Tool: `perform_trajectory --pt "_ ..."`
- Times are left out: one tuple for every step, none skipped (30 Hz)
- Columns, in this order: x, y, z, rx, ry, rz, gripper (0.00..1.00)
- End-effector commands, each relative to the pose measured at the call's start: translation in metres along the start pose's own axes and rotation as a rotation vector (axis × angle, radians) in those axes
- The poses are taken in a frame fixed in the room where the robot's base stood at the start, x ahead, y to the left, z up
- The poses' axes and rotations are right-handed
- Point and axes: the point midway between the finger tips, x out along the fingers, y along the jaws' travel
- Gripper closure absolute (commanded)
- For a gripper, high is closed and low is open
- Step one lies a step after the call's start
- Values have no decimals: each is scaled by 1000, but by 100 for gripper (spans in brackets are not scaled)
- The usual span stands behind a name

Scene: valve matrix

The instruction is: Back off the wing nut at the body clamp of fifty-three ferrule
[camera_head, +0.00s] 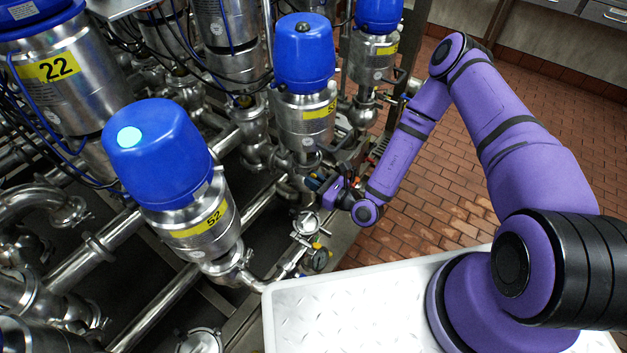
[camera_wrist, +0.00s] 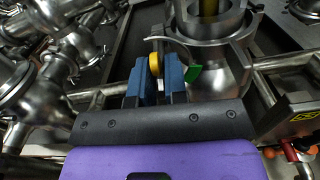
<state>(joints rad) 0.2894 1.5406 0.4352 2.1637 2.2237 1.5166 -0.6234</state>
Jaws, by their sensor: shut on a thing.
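The valve with a blue cap and a yellow label (camera_head: 318,112), whose number is only partly readable, stands upright behind valve 52. My gripper (camera_head: 318,185) is low beside its steel body, on the near side. In the wrist view, the two blue fingers of my gripper (camera_wrist: 157,78) are closed on a small gold-coloured wing nut (camera_wrist: 155,63) at the clamp (camera_wrist: 178,45) around the steel body. A green piece (camera_wrist: 194,73) shows beside the right finger. The fingers hide most of the nut and its bolt.
Valve 52 (camera_head: 205,225) stands nearer, left of my gripper. Valve 22 (camera_head: 55,75) and cables crowd the left. The tiled floor (camera_head: 425,185) at the right is clear.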

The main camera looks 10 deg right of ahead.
Motion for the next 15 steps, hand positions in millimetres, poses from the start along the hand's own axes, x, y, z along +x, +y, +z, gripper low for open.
perform_trajectory --pt "-1 0 -1 -17 4 1 100" --pt "-1 0 -1 -27 4 1 100" --pt "-1 0 -1 -39 4 1 100" --pt "-1 0 -1 -47 4 2 100" --pt "-1 0 -1 -54 4 2 100" --pt "-1 0 -1 -61 4 2 100" --pt "-1 0 -1 -66 4 2 100" --pt "-1 0 -1 -69 4 2 100" --pt "-1 0 -1 -74 4 2 100" --pt "-1 0 -1 -76 4 2 100" --pt "-1 0 -1 -78 4 2 100" --pt "-1 0 -1 -80 4 2 100" --pt "-1 0 -1 -80 4 2 100" --pt "-1 0 -1 -81 4 2 100" --pt "-1 0 -1 -81 4 2 100"
